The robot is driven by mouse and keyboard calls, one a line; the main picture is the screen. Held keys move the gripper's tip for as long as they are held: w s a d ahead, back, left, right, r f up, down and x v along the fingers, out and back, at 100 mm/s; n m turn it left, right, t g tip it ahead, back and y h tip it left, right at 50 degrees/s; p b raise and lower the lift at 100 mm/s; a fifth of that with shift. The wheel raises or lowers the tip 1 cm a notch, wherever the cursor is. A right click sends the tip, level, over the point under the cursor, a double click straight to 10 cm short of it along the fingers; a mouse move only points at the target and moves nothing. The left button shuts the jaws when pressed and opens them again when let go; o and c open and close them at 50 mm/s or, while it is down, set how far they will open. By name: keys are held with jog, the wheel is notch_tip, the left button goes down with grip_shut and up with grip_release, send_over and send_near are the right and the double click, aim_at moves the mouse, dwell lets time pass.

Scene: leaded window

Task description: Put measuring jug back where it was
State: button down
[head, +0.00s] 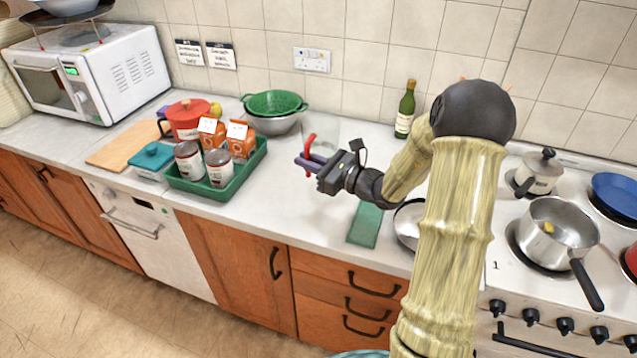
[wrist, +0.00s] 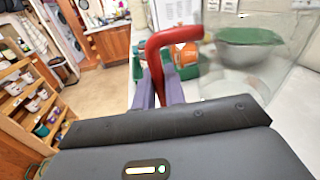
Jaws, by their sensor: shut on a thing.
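The measuring jug is clear with a red handle (head: 309,146). Its see-through body (head: 325,133) shows faintly in the head view, in front of the tiled wall. My gripper (head: 310,163) is shut on the red handle, with its purple fingers on either side of it. In the wrist view the red handle (wrist: 158,62) stands between the fingers (wrist: 162,92), and the clear body (wrist: 270,75) is to the right. I cannot tell whether the jug's base touches the counter.
A green tray (head: 215,193) with cans and orange cartons stands left of my gripper. A green colander on a bowl (head: 273,122) is behind. A wine bottle (head: 405,109) stands by the wall. The hob with a saucepan (head: 556,235) is at right.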

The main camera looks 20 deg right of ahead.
jog(key=shift+s+a, duration=0.1)
jog(key=shift+f, duration=2.85)
jog(key=shift+f+p, duration=0.35)
jog(key=shift+f, duration=1.7)
jog(key=shift+f, duration=0.15)
jog(key=c, duration=1.5)
grip_release()
jog(key=shift+o, duration=0.2)
